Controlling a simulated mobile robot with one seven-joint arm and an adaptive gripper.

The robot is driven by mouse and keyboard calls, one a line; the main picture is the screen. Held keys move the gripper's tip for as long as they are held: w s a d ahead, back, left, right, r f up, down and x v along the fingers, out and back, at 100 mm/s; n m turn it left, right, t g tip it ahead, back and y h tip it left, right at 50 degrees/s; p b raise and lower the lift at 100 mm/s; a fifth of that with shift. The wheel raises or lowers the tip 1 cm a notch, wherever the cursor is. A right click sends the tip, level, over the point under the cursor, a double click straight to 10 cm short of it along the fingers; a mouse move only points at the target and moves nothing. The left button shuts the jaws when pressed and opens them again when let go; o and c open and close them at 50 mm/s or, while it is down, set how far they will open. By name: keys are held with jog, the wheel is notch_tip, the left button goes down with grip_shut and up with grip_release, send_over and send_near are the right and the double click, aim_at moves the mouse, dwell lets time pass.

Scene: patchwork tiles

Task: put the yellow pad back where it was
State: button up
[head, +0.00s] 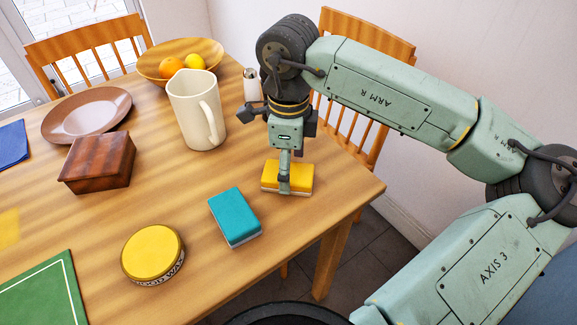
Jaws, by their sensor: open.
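The yellow pad (302,178), a block with a pale lower layer, lies flat on the wooden table near its right edge. My gripper (284,180) points down right at the pad, with one finger showing in front of its near side. The other finger is hidden, and the fingers are open. I cannot tell whether they touch the pad. A flat yellow square (8,228) shows on the table at the left picture edge, partly cut off.
A teal pad (234,214) lies left of the yellow pad, with a round yellow tin (152,252) farther left. A cream jug (192,115) and a shaker (251,85) stand behind. A brown box (98,162), plate (86,114) and green mat (45,293) are at left.

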notch_tip(320, 180, up, 11)
dwell(0.3)
jog(key=shift+f, duration=0.1)
